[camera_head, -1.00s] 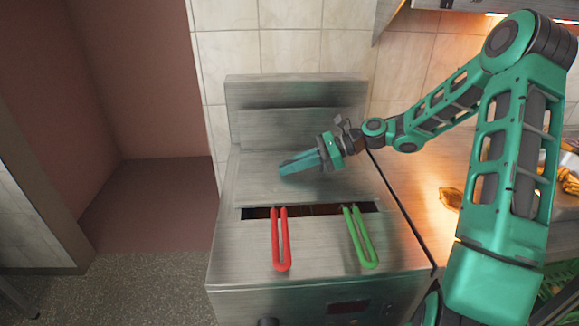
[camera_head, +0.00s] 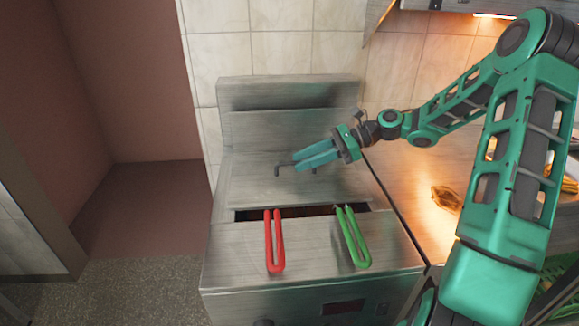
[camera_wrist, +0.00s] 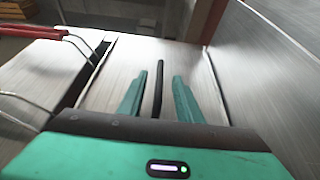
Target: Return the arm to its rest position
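My green arm (camera_head: 505,150) reaches in from the right in the head view. My gripper (camera_head: 300,161) is above the back part of the steel fryer (camera_head: 245,185), with its teal fingers pointing left. In the wrist view my gripper (camera_wrist: 160,76) has its two fingers apart, with nothing held. A dark rod (camera_wrist: 158,92) shows in the gap between the fingers, apart from both.
A red handle (camera_head: 275,245) and a green handle (camera_head: 352,240) lie over the fryer's front, at the dark slot. A lit steel counter with a brown food piece (camera_head: 446,198) is to the right. A tiled wall (camera_head: 285,50) stands behind.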

